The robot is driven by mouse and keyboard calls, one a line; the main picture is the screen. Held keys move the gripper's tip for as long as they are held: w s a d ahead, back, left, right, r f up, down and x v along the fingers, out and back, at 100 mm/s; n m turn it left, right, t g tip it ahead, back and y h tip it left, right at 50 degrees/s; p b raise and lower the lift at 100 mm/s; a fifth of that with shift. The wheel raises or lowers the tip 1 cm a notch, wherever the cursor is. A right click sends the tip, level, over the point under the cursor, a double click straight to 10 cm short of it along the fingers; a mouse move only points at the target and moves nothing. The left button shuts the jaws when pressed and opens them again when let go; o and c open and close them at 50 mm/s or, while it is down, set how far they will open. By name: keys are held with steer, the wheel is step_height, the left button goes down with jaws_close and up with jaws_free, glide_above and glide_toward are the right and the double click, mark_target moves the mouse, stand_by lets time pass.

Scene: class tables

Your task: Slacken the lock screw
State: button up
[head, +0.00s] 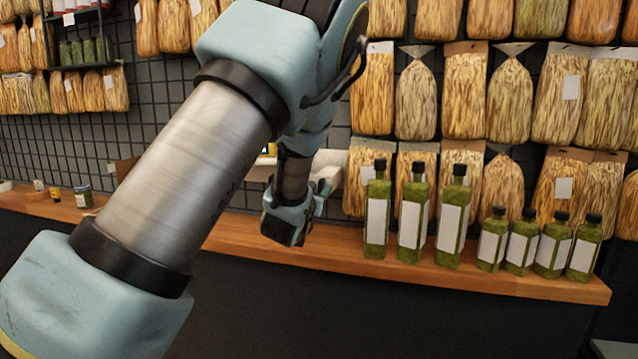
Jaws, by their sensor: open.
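No lock screw can be made out in the head view. My gripper (318,196) is at the far end of my arm, small and partly turned away, just above the wooden counter near the middle of the picture. It is open, and I see nothing held in it; its fingertips are hard to make out. A white object (330,163) stands behind it, largely hidden by my arm, so I cannot tell what it is.
The wooden counter (400,270) runs across the view. Several green bottles (412,218) with blank labels stand to the right of my gripper. Small jars (83,197) stand at the left. Filled bags (463,95) hang on the grid wall behind.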

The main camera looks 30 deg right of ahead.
steer(key=shift+w+d, duration=0.4)
steer(key=shift+w, duration=0.05)
jaws_close()
stand_by(0.4)
